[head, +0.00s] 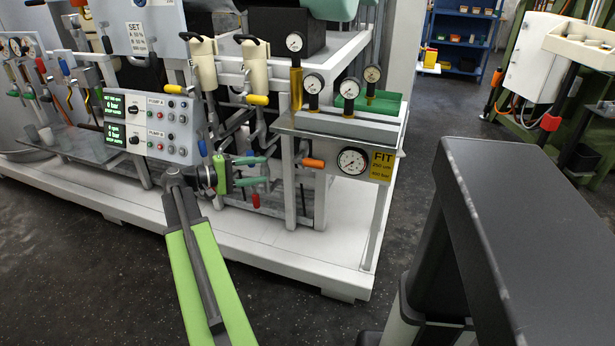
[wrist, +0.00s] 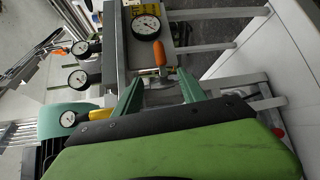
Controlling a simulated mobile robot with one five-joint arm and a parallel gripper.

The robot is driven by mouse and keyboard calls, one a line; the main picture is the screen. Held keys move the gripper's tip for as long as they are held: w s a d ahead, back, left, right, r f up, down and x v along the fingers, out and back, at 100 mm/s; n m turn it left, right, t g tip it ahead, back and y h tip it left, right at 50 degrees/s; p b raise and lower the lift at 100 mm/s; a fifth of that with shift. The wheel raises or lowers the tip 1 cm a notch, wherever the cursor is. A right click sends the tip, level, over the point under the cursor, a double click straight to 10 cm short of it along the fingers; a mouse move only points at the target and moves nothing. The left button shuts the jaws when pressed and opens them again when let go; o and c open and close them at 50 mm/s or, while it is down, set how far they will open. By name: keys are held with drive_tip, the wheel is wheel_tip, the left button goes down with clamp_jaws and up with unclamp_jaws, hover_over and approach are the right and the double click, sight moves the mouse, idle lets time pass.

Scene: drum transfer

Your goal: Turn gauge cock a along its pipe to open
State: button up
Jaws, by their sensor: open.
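An orange-handled cock (head: 313,163) sits just left of a round dial gauge (head: 352,161) on the front of the gauge stand. I take it as gauge cock a; no letter on it can be read. Its handle lies about level, pointing toward the gauge. In the wrist view the orange handle (wrist: 159,53) lies just beyond my fingertips, below the gauge (wrist: 146,25). My gripper (head: 267,170) is open and empty, its green fingers pointing right, apart from the handle. In the wrist view my gripper (wrist: 160,77) has its fingers spread, with the handle roughly in line with the gap.
A yellow FIT sign (head: 382,165) is right of the gauge. Several small gauges stand on the shelf above, one here (head: 313,84). A control box (head: 152,124) is close left of my gripper.

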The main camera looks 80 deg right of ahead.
sight(306, 164)
drive_tip(key=b+x, duration=0.2)
drive_tip(key=x, duration=1.5)
drive_tip(key=shift+s+d, duration=0.1)
drive_tip(key=shift+d, duration=0.05)
clamp_jaws()
idle(0.5)
